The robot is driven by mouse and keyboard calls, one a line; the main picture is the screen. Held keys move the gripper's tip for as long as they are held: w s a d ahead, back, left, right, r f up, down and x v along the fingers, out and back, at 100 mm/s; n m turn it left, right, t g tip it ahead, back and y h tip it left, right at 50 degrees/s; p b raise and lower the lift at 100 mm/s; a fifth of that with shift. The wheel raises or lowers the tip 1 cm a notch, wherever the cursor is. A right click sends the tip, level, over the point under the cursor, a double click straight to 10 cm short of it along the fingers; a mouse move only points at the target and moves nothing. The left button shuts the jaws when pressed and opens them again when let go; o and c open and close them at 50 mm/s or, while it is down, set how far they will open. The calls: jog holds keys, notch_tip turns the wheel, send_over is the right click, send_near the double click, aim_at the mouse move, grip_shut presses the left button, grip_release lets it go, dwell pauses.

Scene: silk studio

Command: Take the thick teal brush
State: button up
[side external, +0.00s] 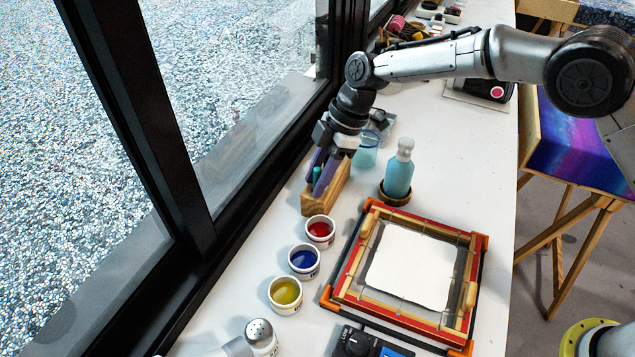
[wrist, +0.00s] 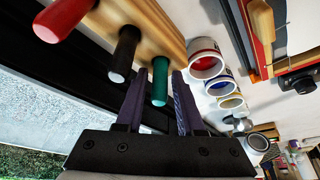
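The teal brush (wrist: 160,80) stands with its handle up in a wooden brush holder (side external: 309,205) by the window. In the wrist view its handle end lies between the two fingers of my gripper (wrist: 158,92), which are open on either side of it. I cannot tell whether a finger touches it. A dark handle (wrist: 125,52) and a red handle (wrist: 65,18) stand in the same block to its left. In the side external view my gripper (side external: 323,170) is at the holder, pointing down, and its fingers partly hide the brushes.
Paint pots with red (side external: 319,230), blue (side external: 303,260) and yellow (side external: 285,293) stand in front of the holder. A blue bottle (side external: 398,172) and a glass jar (side external: 366,153) stand close to the right. A framed screen (side external: 350,285) lies nearby. The window frame runs along the left.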

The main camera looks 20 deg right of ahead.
aim_at(316, 171)
grip_shut()
jog(key=shift+r, duration=0.2)
jog(key=shift+r, duration=0.25)
jog(key=r, duration=0.3)
jog(key=shift+s+d, duration=0.15)
jog(key=shift+s, duration=0.05)
jog(key=s+d+r, duration=0.7)
jog(key=s+r, duration=0.2)
jog(key=s, duration=0.2)
jog(key=shift+s+d, duration=0.15)
jog(key=shift+s, duration=0.05)
jog(key=shift+r, duration=0.1)
